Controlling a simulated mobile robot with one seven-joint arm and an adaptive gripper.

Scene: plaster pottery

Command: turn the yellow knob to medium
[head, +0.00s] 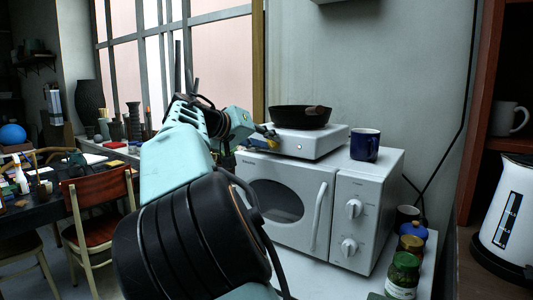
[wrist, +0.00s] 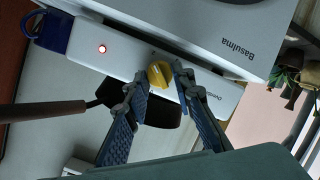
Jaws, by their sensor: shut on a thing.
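The yellow knob (wrist: 159,73) sits on the front face of the white hotplate (wrist: 112,61). In the head view the hotplate (head: 325,142) stands on top of the white microwave. My gripper (wrist: 160,77) has its two blue fingers on either side of the knob, shut on it. In the head view my gripper (head: 265,135) reaches the left part of the hotplate's front, and the knob is mostly hidden there. A red light (wrist: 102,49) glows on the same face. The knob's pointer and any setting marks are too small to read.
A black pan (head: 300,117) with a brown handle sits on the hotplate. A dark blue mug (head: 365,145) stands to its right on the microwave (head: 372,190). Jars (head: 404,273) stand at the lower right. A window is behind my arm.

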